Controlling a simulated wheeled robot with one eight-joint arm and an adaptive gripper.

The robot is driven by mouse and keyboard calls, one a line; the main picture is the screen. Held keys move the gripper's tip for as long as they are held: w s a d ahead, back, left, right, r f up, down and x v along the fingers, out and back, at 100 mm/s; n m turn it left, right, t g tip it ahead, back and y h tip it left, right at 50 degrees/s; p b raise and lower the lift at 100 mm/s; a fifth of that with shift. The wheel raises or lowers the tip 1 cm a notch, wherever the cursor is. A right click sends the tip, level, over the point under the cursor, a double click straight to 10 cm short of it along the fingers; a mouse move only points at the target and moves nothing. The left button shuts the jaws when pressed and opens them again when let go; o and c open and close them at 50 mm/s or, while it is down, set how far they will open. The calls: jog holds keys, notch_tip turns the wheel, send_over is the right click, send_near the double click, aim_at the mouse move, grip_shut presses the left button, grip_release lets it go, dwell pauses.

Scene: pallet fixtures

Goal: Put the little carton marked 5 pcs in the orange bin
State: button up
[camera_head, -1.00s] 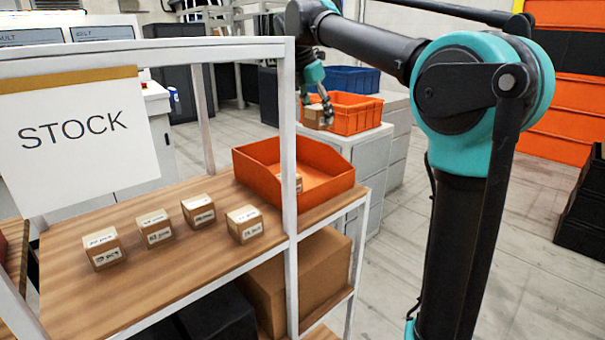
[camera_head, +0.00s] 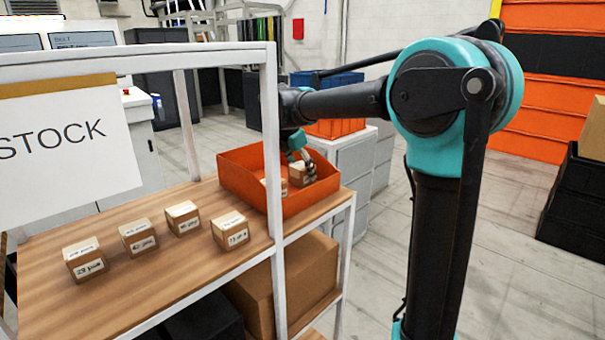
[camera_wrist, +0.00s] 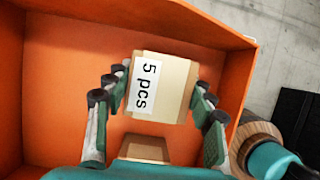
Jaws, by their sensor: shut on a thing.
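The little carton marked 5 pcs (camera_wrist: 145,87) is between the fingers of my gripper (camera_wrist: 162,88), its label facing the wrist camera. My gripper (camera_head: 303,160) is shut on it. In the head view, the carton (camera_head: 301,176) is at the right part of the orange bin (camera_head: 240,170) on the wooden shelf. The bin's orange floor and walls (camera_wrist: 60,75) surround it in the wrist view. I cannot tell whether the carton touches the bin floor. Another carton (camera_wrist: 146,149) sits in the bin, mostly hidden behind the front wall and post in the head view.
Several labelled cartons (camera_head: 138,238) stand in a row on the shelf, left of the bin. A white shelf post (camera_head: 272,200) stands in front of the bin. Another orange bin (camera_head: 335,128) and a blue bin (camera_head: 345,78) stand behind, on grey cabinets.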

aim_at(301, 166)
jog(key=shift+f, duration=0.5)
jog(key=shift+f, duration=0.1)
jog(key=o, duration=1.3)
jog(key=shift+c, duration=0.2)
jog(key=v, duration=0.7)
jog(key=shift+r, duration=0.35)
jog(key=shift+s, duration=0.15)
